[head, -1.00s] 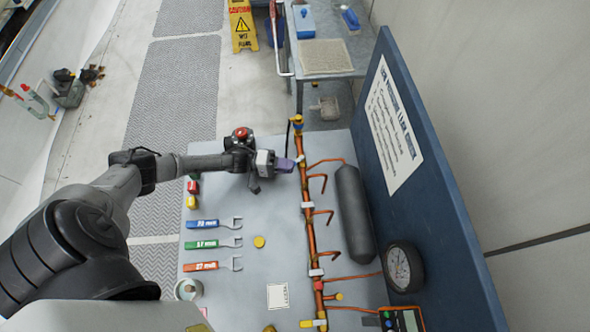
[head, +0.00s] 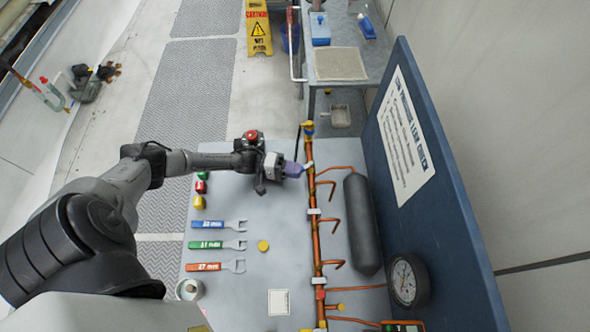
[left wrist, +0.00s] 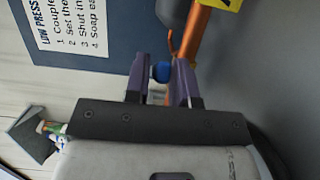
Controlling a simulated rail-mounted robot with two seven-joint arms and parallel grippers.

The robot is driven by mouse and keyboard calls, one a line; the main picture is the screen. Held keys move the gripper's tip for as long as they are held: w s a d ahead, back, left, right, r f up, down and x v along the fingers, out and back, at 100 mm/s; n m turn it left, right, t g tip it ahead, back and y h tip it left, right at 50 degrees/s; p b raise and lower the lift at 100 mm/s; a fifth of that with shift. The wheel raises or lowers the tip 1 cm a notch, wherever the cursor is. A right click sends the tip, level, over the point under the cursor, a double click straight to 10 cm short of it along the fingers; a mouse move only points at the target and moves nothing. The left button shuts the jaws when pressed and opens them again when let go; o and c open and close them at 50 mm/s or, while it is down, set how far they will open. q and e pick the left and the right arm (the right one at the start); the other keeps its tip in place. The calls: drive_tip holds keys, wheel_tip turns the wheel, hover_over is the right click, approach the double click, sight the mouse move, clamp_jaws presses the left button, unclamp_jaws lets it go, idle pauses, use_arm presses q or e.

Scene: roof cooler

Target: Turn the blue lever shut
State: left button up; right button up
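In the head view the orange copper pipe (head: 316,235) runs along the grey table, with a yellow and blue valve fitting (head: 308,129) at its far end. A thin dark lever (head: 298,143) slants from that fitting towards my left gripper (head: 300,169); its colour is hard to read there. In the left wrist view a blue rounded part (left wrist: 161,72), apparently the lever's end, shows between my purple fingers. The fingers stand apart, with a small gap around the blue part; firm contact does not show. My right gripper is in no view.
Labelled wrenches (head: 218,245) lie on the table left of the pipe. A dark cylinder (head: 362,225), a gauge (head: 408,281) and a blue board (head: 445,215) stand to the right. A yellow caution sign (head: 259,28) stands beyond the table.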

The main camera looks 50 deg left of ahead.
use_arm(q)
drive_tip(key=v, duration=0.7)
drive_tip(key=shift+s+a+b, duration=0.15)
drive_tip(key=shift+b, duration=0.2)
